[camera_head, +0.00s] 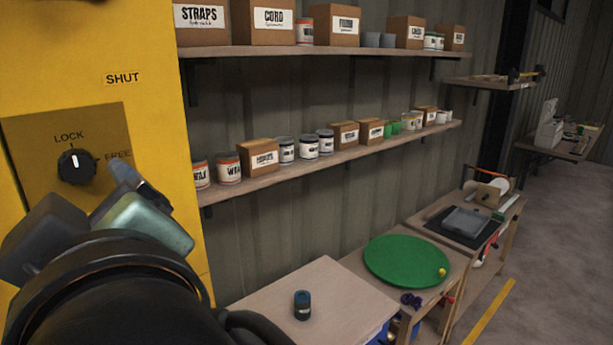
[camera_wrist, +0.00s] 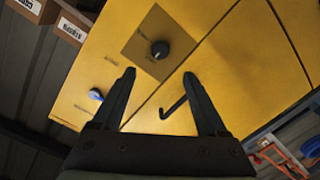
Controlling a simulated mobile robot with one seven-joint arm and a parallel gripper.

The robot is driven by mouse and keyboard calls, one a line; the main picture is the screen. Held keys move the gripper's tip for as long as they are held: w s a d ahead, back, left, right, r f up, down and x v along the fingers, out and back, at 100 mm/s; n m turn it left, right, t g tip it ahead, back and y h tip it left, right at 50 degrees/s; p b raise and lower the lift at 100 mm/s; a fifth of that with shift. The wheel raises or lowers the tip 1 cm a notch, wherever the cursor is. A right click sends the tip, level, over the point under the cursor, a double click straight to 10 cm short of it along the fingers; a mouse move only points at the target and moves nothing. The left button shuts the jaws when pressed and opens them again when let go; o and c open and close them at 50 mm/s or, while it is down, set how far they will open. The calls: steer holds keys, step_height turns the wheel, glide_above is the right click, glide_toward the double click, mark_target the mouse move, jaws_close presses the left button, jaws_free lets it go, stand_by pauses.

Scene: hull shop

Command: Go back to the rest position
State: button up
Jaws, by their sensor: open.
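My gripper (camera_wrist: 158,74) is open and empty in the wrist view, its two fingers apart in front of the yellow cabinet (camera_wrist: 250,60). A black knob (camera_wrist: 159,50) on a darker square plate lies beyond the fingertips, with a gap of cabinet face visible. In the head view my gripper (camera_head: 126,182) is at lower left, right of and below the knob (camera_head: 77,167), partly hidden by my wrist. The knob's white mark points up toward LOCK, away from FREE. The yellow cabinet (camera_head: 80,50) carries a SHUT label (camera_head: 122,78).
A bent dark handle (camera_wrist: 173,107) and a blue-white round part (camera_wrist: 95,94) are on the cabinet face. Right of the cabinet are two wall shelves (camera_head: 330,165) with boxes and cans. Below, a bench (camera_head: 340,285) holds a dark can (camera_head: 303,305); a green disc (camera_head: 405,260) lies beyond.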

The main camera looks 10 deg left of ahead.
steer(key=w+d+r+m+t+h+b, duration=0.1)
steer(key=d+r+m+t+h, duration=0.4)
steer(key=d+m+t, duration=0.3)
steer(key=w+d+r+m+t+h+b, duration=0.1)
steer(key=d+r+m+t+h, duration=0.5)
steer(key=d, duration=0.6)
steer(key=m+t+h, duration=0.1)
steer(key=m+t, duration=0.1)
steer(key=shift+w+d+m+h+b, duration=0.2)
steer(key=shift+d+m+h+b, duration=0.15)
steer(key=shift+m+h, duration=0.05)
